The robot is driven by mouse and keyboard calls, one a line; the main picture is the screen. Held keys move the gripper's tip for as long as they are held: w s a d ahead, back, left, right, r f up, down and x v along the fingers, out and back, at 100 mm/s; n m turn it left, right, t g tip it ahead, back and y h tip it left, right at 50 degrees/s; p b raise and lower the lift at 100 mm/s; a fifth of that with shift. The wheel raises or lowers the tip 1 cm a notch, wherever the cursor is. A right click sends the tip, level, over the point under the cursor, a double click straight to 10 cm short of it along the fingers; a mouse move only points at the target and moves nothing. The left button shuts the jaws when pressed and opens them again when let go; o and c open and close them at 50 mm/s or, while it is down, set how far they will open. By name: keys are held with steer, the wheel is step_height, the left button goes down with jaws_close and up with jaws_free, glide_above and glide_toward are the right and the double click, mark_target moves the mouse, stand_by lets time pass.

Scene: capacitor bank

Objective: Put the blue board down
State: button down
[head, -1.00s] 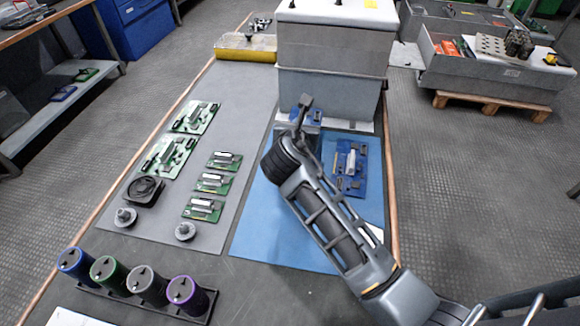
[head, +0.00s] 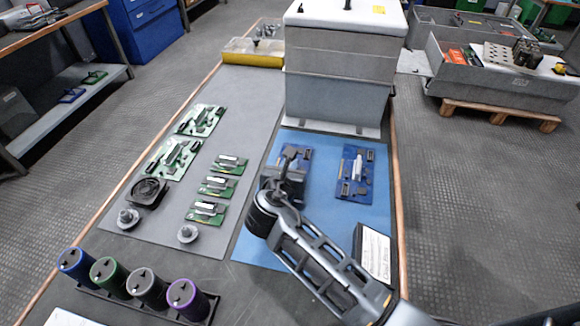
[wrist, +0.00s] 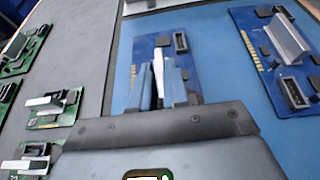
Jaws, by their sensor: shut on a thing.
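A blue board (head: 304,154) with a pale upright fin is in my gripper (head: 287,163) over the left part of the blue mat (head: 265,228). In the wrist view, my gripper (wrist: 165,92) is shut on the fin of this board (wrist: 143,58). My gripper hides the board's near part. I cannot tell whether the board touches the mat. A second blue board (head: 350,188) lies flat on the mat to the right, and a gap of bare mat separates the two. It also shows in the wrist view (wrist: 262,45).
A large grey bin (head: 340,85) stands at the mat's far edge. Several green boards (head: 213,187) lie on the grey mat to the left. A dark-edged white card (head: 376,254) lies at the blue mat's near right. A rack of coloured cylinders (head: 145,288) stands at the near left.

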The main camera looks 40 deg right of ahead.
steer(key=shift+f, duration=0.1)
steer(key=c, duration=1.1)
jaws_free()
steer(key=v, duration=1.2)
steer(key=shift+p, duration=0.3)
